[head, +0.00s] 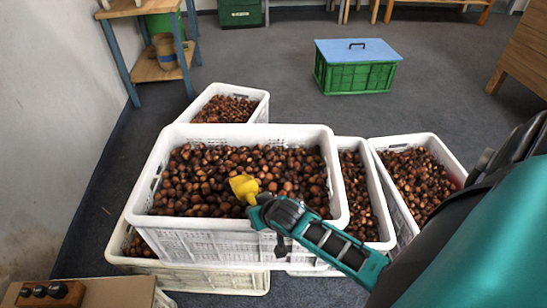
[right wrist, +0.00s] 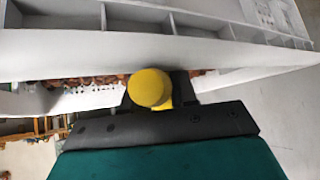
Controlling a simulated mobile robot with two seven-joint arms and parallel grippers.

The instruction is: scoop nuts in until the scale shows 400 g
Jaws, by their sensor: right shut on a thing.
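The chestnuts (head: 215,165) fill a large white crate (head: 335,185) in the middle of the head view. A yellow scoop (head: 243,187) is over the nuts near the crate's front side; I cannot tell whether it touches them or holds any. My right gripper (head: 263,203) is shut on the scoop, with its arm reaching in over the crate's front right. In the right wrist view the scoop's rounded yellow end (right wrist: 150,88) shows close up, below a white crate wall (right wrist: 150,50). My left gripper is out of view. No scale or readout shows.
More white crates of nuts stand behind (head: 262,105), beneath (head: 240,283) and to the right (head: 430,139). A wooden block with black knobs (head: 45,293) lies at the lower left. A green crate with a blue lid (head: 355,77) stands on open grey floor behind.

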